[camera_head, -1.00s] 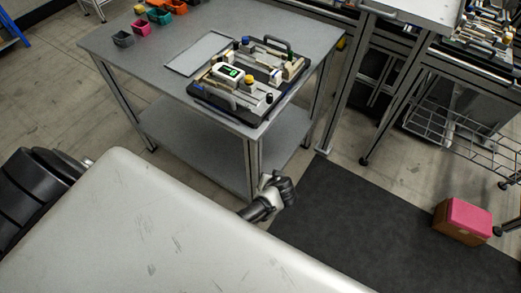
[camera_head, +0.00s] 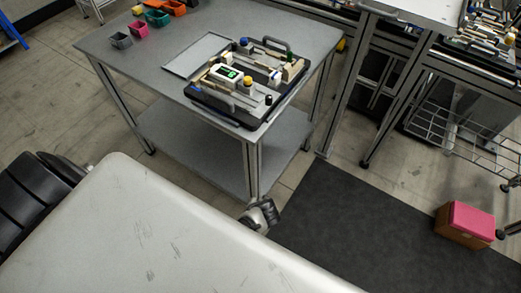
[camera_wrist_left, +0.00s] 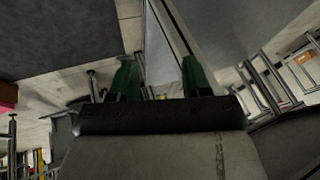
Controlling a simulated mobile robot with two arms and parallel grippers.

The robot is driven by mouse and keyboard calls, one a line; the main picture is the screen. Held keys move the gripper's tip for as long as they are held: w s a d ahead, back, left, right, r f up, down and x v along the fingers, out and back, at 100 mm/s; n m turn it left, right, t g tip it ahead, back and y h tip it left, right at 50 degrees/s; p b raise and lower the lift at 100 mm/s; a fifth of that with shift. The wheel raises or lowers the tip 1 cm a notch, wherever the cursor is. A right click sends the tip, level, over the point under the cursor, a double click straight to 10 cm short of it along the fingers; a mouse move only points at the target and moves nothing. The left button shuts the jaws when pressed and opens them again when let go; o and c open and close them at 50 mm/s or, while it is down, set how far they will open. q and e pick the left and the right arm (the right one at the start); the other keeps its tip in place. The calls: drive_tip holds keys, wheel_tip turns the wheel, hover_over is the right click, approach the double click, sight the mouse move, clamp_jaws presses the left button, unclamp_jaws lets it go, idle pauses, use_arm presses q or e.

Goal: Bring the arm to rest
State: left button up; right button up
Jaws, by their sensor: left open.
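My left gripper (camera_wrist_left: 158,64) shows in the left wrist view, with its two green fingers apart and nothing between them. In the head view, black links of my arm come in at the left edge. A dark and white end piece of my arm shows just past the far edge of my pale body, below the table's near corner. Its fingers cannot be made out there. My right gripper is not seen.
A grey table (camera_head: 185,50) holds a black fixture tray (camera_head: 229,114) with several parts, a flat grey panel and small coloured bins. A dark mat (camera_head: 375,225) lies on the floor to the right. A pink-topped box (camera_head: 470,222) stands at the mat's far right.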

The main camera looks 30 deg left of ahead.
use_arm(q)
drive_tip(key=s+a+f+m+g+h, duration=0.1)
drive_tip(key=s+f, duration=0.3)
drive_tip(key=s, duration=0.6)
drive_tip(key=s+a+f+m+g+h, duration=0.1)
drive_tip(key=s+f, duration=0.3)
drive_tip(key=s, duration=0.6)
drive_tip(key=s+a+f+m+g+h, duration=0.1)
drive_tip(key=s+f, duration=0.4)
drive_tip(key=s, duration=0.6)
drive_tip(key=shift+a+h, duration=0.4)
drive_tip(key=shift+s, duration=0.1)
idle(0.7)
drive_tip(key=shift+c, duration=0.5)
drive_tip(key=shift+d, duration=0.1)
